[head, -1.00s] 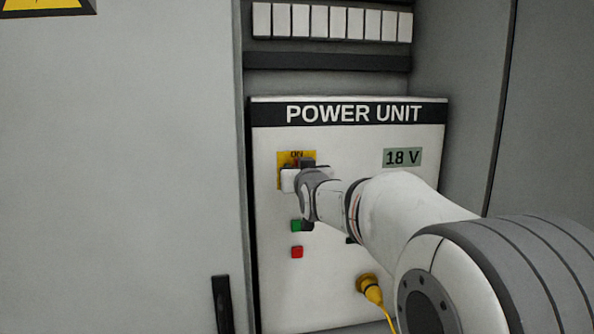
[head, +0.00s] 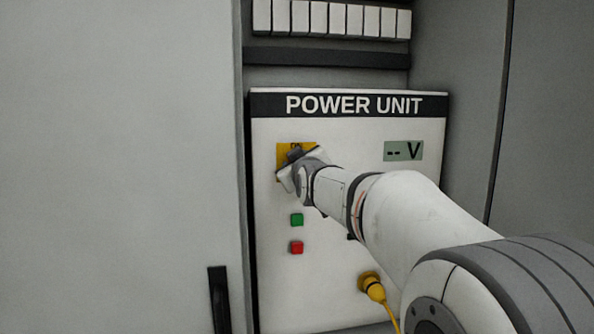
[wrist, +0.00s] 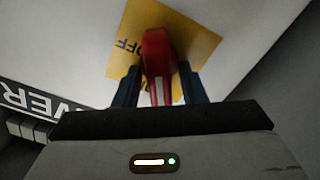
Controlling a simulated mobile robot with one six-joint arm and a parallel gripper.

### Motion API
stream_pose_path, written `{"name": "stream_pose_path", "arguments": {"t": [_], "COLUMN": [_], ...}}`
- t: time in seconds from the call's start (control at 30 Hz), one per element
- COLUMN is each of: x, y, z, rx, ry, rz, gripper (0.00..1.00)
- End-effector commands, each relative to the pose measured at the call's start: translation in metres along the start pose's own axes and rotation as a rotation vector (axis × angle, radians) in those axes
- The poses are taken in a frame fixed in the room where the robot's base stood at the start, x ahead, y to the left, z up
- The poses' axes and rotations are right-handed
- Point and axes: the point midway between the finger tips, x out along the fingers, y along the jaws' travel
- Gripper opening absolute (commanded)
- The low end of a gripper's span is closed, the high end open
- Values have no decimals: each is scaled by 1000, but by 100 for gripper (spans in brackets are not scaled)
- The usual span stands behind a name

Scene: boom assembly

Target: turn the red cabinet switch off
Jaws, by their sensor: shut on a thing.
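The red switch (wrist: 157,55) sits on a yellow plate (wrist: 200,42) marked OFF in the wrist view. In the head view the yellow plate (head: 283,152) with ON at its top is on the power unit panel (head: 340,150), and the switch itself is hidden behind my gripper. My gripper (wrist: 158,88) is shut on the switch, one dark finger on each side of it. In the head view my gripper (head: 290,180) is turned at a slant against the plate. The display (head: 403,151) reads "-- V".
A green button (head: 297,219) and a red button (head: 297,247) are below the switch. A yellow plug (head: 371,287) with a cable is at the lower right of the panel. A grey cabinet door (head: 120,170) with a black handle (head: 219,299) stands at left.

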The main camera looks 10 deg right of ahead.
Motion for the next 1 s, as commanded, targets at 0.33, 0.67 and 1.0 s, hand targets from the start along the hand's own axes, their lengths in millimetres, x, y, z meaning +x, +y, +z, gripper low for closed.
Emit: {"name": "stream_pose_path", "arguments": {"t": [0.33, 0.67, 1.0], "x": [0, 0, 0], "y": [-4, -7, -9], "z": [0, 2, 4], "rx": [-327, -638, -901], "ry": [-2, -2, -1], "rz": [-3, -3, -2], "gripper": [15, 15, 15]}}
